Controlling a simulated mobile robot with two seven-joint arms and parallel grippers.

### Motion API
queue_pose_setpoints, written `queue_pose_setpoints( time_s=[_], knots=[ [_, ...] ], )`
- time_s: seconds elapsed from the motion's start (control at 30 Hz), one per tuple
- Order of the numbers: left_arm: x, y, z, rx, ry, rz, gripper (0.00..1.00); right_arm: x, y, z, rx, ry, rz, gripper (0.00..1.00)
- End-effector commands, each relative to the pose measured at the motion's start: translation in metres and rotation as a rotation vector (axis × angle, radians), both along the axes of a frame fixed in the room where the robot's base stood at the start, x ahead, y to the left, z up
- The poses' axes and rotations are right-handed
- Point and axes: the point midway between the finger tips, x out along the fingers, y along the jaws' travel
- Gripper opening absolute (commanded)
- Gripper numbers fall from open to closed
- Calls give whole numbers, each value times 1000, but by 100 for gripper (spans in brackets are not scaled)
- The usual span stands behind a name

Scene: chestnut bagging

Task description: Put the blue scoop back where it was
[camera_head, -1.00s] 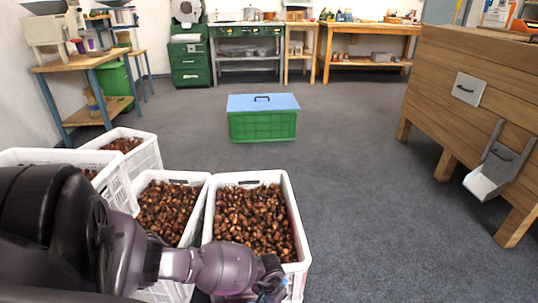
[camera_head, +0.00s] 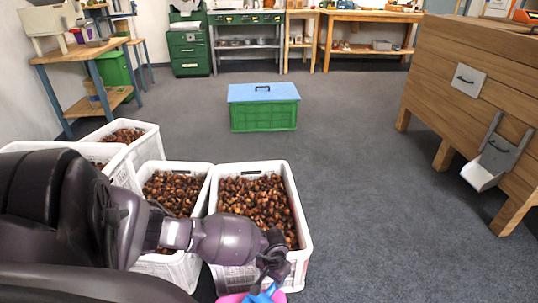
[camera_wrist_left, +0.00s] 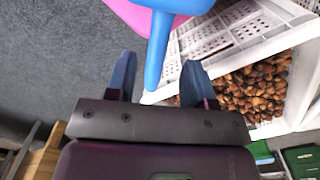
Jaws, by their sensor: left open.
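The blue scoop (camera_head: 266,294) shows at the bottom edge of the head view, mostly cut off, beside a pink object (camera_head: 232,298). In the left wrist view its blue handle (camera_wrist_left: 159,50) runs down between my fingertips, and its wider part is cut off at the top, in front of the pink object (camera_wrist_left: 183,23). My left gripper (camera_head: 270,262) is at the near right part of a chestnut crate, just above the scoop in the picture. In the wrist view my left gripper (camera_wrist_left: 158,80) is open, a finger on each side of the handle. Contact cannot be told. My right gripper is out of view.
White crates of chestnuts stand at the left; the nearest right one (camera_head: 303,235) lies under my left forearm. A green crate with a blue lid (camera_head: 263,108) stands mid-floor. A wooden cabinet with a chute (camera_head: 470,100) is at the right. The floor between is clear.

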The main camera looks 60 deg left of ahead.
Motion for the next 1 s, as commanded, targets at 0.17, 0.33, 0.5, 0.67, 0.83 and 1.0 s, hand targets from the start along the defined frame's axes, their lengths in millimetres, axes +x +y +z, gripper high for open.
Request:
queue_pose_setpoints(
  time_s=[0.17, 0.33, 0.5, 0.67, 0.83, 1.0],
  knots=[
    [3, 1, 38, 1, -8, -3, 49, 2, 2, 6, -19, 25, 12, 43],
    [2, 1, 54, 0, -4, -1, 49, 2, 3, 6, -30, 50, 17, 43],
    [1, 0, 59, 0, 1, -1, 49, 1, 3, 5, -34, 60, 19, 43],
    [0, 0, 58, -1, 3, -1, 49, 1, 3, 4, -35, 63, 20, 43],
    [0, 0, 58, -1, 2, 0, 49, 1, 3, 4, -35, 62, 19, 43],
    [0, 0, 58, -1, 2, 0, 49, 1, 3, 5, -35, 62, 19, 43]
  ],
)
